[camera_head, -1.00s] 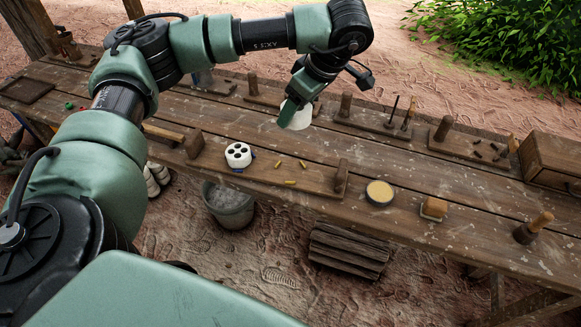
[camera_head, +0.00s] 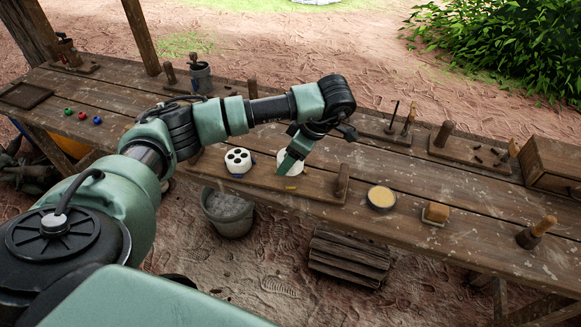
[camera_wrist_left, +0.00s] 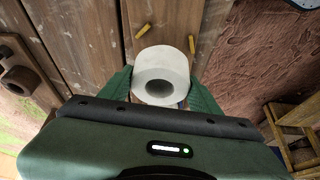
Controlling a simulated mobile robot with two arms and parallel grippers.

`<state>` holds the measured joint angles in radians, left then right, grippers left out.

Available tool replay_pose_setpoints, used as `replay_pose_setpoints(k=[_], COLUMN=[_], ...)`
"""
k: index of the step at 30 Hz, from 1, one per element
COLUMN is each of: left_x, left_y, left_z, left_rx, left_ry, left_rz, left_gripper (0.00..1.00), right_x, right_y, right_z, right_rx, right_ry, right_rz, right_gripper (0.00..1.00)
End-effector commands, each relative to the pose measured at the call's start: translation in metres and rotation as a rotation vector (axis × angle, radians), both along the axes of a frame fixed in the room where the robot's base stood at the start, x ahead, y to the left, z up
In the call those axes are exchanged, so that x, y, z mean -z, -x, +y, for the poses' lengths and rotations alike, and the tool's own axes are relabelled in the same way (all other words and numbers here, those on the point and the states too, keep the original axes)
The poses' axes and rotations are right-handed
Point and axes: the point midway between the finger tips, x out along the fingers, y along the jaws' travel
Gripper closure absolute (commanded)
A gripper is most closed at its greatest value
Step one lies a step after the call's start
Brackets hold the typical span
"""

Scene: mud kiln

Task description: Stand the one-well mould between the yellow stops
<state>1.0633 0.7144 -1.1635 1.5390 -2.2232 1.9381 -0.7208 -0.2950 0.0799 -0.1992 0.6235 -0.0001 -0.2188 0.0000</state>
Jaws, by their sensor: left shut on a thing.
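The white one-well mould (camera_head: 284,158) is held in my left gripper (camera_head: 289,166) over the long wooden board (camera_head: 322,188). In the left wrist view the mould (camera_wrist_left: 160,62) shows one large round well, with a green finger on each side. Two yellow stops, one at left (camera_wrist_left: 142,31) and one at right (camera_wrist_left: 192,43), lie just beyond it on the wood. In the head view one yellow stop (camera_head: 290,187) shows below the gripper; the arm hides others. I cannot tell whether the mould touches the board. My right gripper is out of view.
A white mould with several wells (camera_head: 238,161) stands on the board, left of my gripper. An upright wooden post (camera_head: 342,180) is at the board's right end. A round dish of yellow stuff (camera_head: 381,197) and a wooden block (camera_head: 436,212) stand further right.

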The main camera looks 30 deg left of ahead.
Motion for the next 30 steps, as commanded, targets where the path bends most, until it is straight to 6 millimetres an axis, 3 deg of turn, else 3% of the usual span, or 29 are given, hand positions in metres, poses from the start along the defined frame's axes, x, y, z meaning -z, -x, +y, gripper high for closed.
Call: replay_pose_setpoints(k=[8,18,19,21,30], left_x=[0.037,0.043,0.043,0.042,0.041], left_y=[0.001,0.000,0.001,0.001,0.001], left_z=[0.000,0.000,0.000,0.000,0.000], left_rx=[0.000,0.001,0.001,0.001,0.001], left_ry=[-0.001,-0.001,-0.001,-0.001,-0.001], left_rz=[0.005,0.001,0.002,0.001,0.001], left_gripper=[0.89,0.89,0.35,0.16,0.16], right_x=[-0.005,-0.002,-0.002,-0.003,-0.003], right_y=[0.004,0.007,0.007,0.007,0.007], right_z=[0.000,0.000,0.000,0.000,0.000], right_rx=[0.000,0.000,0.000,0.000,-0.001], right_ry=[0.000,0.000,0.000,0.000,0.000], right_rz=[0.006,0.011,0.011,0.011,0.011], right_gripper=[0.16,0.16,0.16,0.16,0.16])
